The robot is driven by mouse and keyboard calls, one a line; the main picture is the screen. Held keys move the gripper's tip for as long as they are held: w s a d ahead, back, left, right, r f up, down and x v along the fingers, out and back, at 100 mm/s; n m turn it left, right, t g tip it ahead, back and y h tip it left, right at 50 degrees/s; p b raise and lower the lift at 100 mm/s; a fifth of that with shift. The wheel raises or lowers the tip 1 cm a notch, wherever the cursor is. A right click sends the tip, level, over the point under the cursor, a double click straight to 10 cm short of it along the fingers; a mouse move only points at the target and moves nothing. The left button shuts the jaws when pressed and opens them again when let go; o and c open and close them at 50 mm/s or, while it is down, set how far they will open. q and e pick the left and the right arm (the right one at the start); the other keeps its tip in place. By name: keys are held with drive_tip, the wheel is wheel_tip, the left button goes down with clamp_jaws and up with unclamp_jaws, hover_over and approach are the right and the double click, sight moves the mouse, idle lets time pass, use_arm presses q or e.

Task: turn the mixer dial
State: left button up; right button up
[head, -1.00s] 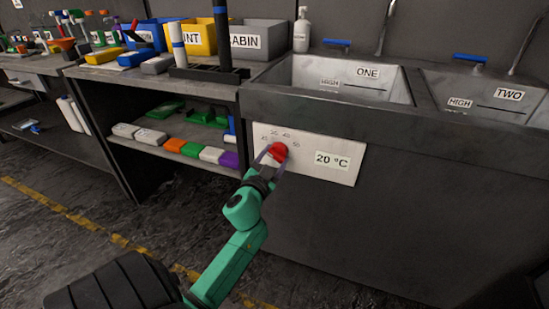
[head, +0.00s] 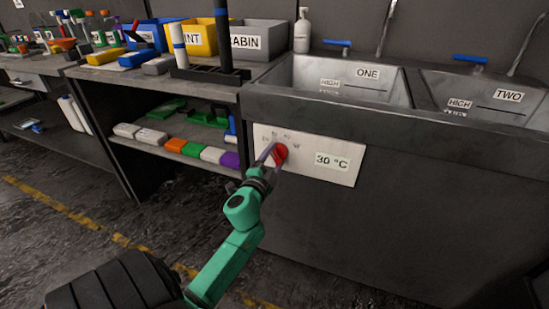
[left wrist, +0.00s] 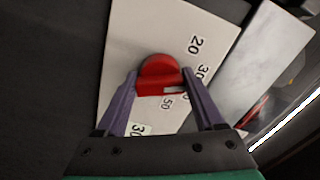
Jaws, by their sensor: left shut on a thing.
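The red mixer dial (head: 281,154) sits on a white panel (head: 345,177) on the front of the sink unit. Numbers are printed around the dial, and a label on the panel (head: 332,161) reads 30 °C. My left gripper (head: 270,154) is at the dial, shut on it. In the left wrist view the red dial (left wrist: 160,76) sits between the two purple fingers (left wrist: 158,88), with numbers such as 20 and 50 showing beside it. My right gripper is not in view.
Above the panel are two sink basins, labelled ONE (head: 368,73) and TWO (head: 509,96), with blue-handled taps. To the left, a bench (head: 160,83) carries bins, and its lower shelf holds coloured blocks. The floor in front is clear.

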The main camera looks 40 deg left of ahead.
use_arm(q)
drive_tip(key=shift+m, duration=0.4)
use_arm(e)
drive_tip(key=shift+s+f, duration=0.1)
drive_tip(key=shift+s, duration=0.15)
use_arm(q)
drive_tip(key=o, duration=1.4)
drive_tip(key=shift+a, duration=0.1)
drive_tip(key=b+v, duration=0.1)
drive_tip(key=v, duration=1.3)
drive_tip(key=shift+s+b, duration=0.25)
drive_tip(key=shift+b, duration=0.15)
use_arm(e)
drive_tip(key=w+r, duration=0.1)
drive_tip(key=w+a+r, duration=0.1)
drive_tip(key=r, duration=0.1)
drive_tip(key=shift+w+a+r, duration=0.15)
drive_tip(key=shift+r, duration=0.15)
use_arm(q)
drive_tip(key=shift+f, duration=0.1)
